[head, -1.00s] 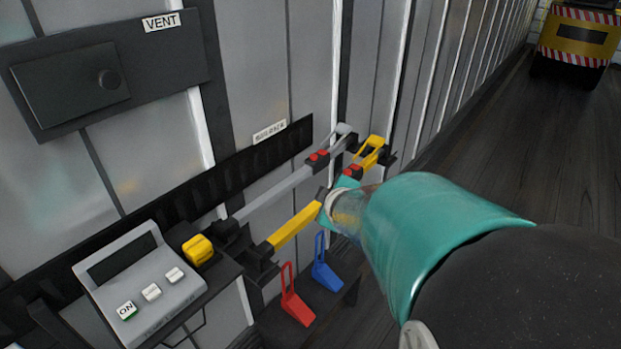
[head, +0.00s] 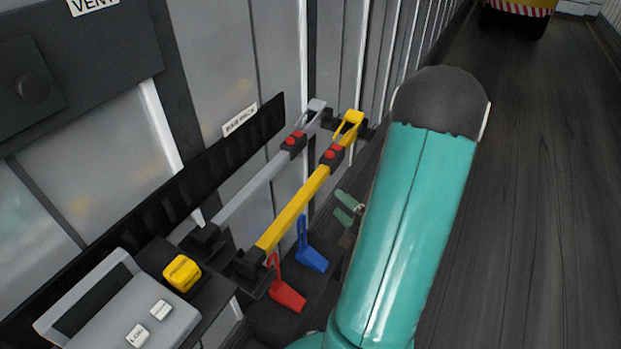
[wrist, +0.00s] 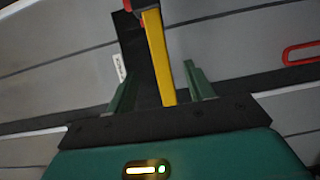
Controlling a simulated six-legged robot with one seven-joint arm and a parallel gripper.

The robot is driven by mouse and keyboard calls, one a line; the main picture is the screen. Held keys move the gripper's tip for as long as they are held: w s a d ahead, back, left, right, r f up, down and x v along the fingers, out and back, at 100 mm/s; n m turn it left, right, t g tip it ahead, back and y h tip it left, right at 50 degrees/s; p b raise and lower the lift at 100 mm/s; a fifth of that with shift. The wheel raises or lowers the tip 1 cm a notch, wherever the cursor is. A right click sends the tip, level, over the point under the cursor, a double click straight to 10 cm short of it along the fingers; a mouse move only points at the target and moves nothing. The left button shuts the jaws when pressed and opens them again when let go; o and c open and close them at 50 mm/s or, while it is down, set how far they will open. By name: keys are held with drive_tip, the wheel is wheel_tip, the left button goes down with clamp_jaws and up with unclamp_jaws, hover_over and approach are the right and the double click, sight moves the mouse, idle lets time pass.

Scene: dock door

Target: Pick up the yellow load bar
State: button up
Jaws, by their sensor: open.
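The yellow load bar (head: 293,216) lies slanted in dark brackets along the wall in the head view, with a red button block near its far end. It is the front one of two bars. My gripper (head: 346,208) is right of the bar and apart from it in the head view, its green fingers open and empty. In the wrist view the yellow bar (wrist: 157,58) runs up the picture, lined up between the two open fingers of my gripper (wrist: 160,78). Its near end there is hidden behind the gripper's dark palm edge.
A grey bar (head: 252,184) lies behind the yellow one, close to the wall. Red (head: 287,295) and blue (head: 312,257) handles stand below the bars. A grey control box (head: 130,315) and yellow knob (head: 182,273) are at lower left.

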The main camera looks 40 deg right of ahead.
sight(310, 178)
drive_tip(key=w, duration=0.4)
drive_tip(key=w+d, duration=0.1)
drive_tip(key=w, duration=0.8)
drive_tip(key=shift+w+d, duration=0.25)
clamp_jaws()
